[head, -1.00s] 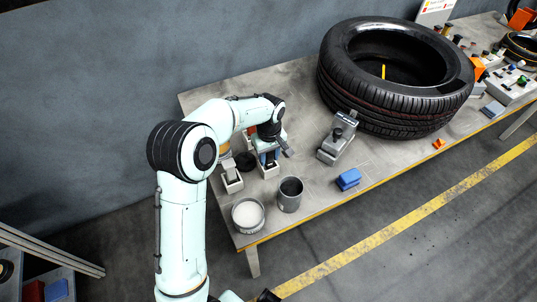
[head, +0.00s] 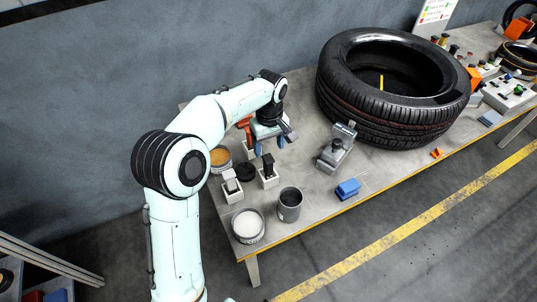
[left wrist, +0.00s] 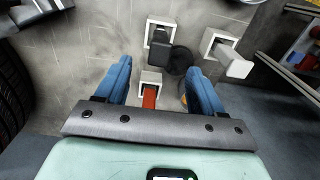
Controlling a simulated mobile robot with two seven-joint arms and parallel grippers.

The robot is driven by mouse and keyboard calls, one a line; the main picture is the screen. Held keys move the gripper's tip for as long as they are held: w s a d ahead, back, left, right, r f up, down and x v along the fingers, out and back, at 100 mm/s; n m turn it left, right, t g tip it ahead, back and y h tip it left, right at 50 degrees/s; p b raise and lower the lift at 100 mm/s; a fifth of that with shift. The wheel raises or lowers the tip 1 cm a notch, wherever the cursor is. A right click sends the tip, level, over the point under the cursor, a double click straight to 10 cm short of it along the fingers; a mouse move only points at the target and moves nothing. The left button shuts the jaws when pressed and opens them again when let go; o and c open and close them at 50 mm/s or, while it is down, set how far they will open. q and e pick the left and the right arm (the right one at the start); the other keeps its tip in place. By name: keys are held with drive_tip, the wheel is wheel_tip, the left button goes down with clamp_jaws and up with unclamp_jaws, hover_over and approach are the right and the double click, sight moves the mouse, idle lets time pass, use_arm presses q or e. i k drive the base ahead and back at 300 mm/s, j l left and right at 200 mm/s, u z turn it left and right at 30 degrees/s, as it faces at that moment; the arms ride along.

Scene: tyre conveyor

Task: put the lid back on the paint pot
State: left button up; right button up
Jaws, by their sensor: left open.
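An open paint pot (head: 221,154) with orange-tan paint stands at the back left of the bench, partly behind my arm. A second open pot (head: 247,225) holding white paint stands near the front left corner. A black round disc (head: 245,172), which may be a lid, lies flat between the small holders; it also shows in the left wrist view (left wrist: 181,58). My left gripper (head: 269,146) is open and empty, with its blue fingers above the bench behind the black-handled tool. In the left wrist view, the gripper (left wrist: 161,80) straddles a red-handled tool from above, apart from it.
White holders with a grey-topped tool (head: 232,186), a black-handled tool (head: 268,166) and a red-handled tool (head: 244,127) stand close by. A grey cup (head: 290,205), a blue block (head: 348,188), a grey device (head: 336,150) and a large tyre (head: 395,85) are to the right.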

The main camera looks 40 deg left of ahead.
sight(290, 199)
drive_tip(key=k+l, duration=0.8)
drive_tip(key=l, duration=0.2)
